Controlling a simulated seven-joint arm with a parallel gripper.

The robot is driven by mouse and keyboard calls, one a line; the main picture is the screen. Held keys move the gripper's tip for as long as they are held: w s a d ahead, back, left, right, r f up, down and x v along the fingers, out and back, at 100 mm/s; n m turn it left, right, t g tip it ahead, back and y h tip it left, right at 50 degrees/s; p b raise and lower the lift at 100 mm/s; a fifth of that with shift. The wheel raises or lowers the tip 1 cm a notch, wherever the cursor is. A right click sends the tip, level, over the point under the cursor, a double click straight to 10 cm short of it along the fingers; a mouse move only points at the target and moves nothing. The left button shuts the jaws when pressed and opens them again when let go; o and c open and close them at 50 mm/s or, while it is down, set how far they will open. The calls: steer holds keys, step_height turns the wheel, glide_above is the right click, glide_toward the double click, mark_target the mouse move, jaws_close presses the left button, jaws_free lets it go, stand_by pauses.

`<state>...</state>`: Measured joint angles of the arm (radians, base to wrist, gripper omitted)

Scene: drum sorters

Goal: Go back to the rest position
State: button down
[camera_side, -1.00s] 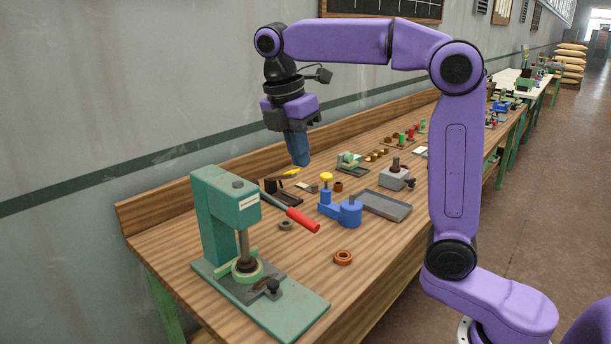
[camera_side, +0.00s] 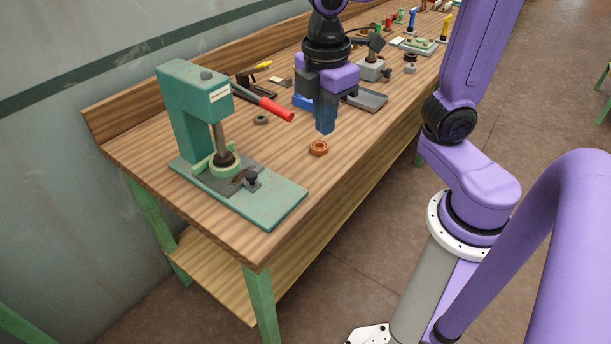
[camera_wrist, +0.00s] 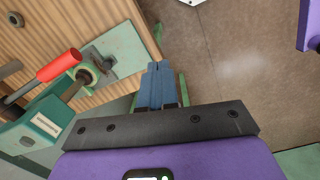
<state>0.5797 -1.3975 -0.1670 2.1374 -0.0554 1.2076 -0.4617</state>
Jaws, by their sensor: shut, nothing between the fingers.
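My gripper (camera_side: 325,130) has blue fingers pointing down, in the side view above the workbench, behind and slightly right of the copper-coloured ring. The fingers are shut together with nothing between them. In the wrist view my gripper (camera_wrist: 158,68) shows its two blue fingers side by side, over the bench edge and floor. The gripper hides most of a blue fixture (camera_side: 301,102) behind it.
A green press (camera_side: 196,110) with a red-handled lever (camera_side: 276,108) stands at the bench's near end. The copper ring (camera_side: 318,148) lies on the wooden bench (camera_side: 290,170). A grey tray (camera_side: 368,100) is behind my gripper. Open floor (camera_side: 540,110) lies right.

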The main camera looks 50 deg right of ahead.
steer(key=s+d+f+m, duration=0.1)
steer(key=s+f, duration=0.2)
steer(key=s, duration=0.2)
steer(key=s+d+f+m+y, duration=0.1)
steer(key=s+d+f, duration=0.1)
steer(key=s, duration=0.4)
steer(key=shift+s+d+f, duration=0.15)
steer(key=shift+f, duration=0.5)
